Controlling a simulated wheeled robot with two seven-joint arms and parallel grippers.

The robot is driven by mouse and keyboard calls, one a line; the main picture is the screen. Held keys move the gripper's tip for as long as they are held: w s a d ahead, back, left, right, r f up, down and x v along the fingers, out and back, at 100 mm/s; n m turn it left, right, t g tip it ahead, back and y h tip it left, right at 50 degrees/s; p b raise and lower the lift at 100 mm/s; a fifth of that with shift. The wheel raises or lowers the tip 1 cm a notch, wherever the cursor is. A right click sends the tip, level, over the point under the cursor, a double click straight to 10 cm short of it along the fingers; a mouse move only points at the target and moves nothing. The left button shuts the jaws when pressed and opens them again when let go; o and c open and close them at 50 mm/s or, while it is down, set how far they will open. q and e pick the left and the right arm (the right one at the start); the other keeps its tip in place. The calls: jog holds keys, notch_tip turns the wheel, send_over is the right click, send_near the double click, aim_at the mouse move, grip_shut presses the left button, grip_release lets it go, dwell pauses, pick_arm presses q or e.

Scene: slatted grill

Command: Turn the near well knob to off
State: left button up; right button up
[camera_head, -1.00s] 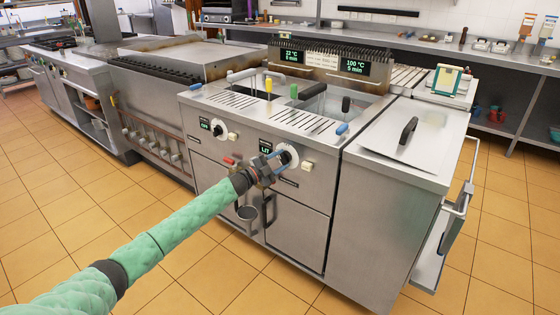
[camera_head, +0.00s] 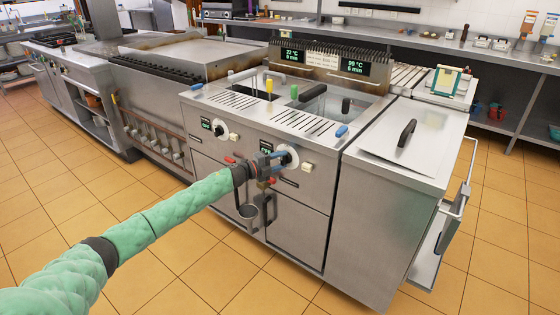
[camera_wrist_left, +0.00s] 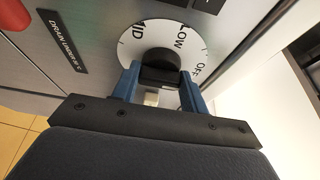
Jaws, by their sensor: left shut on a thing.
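The near well knob is black on a white dial, on the front of the steel unit; the dial (camera_head: 288,156) shows in the head view beside my gripper. In the left wrist view the dial (camera_wrist_left: 132,42) reads MID, LOW and OFF, and the black knob (camera_wrist_left: 160,62) sits between blue fingers. My left gripper (camera_head: 276,158) is shut on this knob; its fingers (camera_wrist_left: 160,84) flank it in the wrist view. LOW lies near the knob's top right and OFF farther right. My right gripper is not in view.
A second dial (camera_head: 219,127) is farther left on the front. A steel lid (camera_head: 400,143) covers the right cabinet. Tiled floor (camera_head: 430,292) lies in front.

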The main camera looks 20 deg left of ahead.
pick_arm(q)
jog(key=shift+f, duration=0.15)
jog(key=o, duration=1)
jog(key=b+v, duration=0.1)
jog(key=v, duration=0.6)
jog(key=shift+s+a, duration=0.25)
jog(key=shift+s, duration=0.05)
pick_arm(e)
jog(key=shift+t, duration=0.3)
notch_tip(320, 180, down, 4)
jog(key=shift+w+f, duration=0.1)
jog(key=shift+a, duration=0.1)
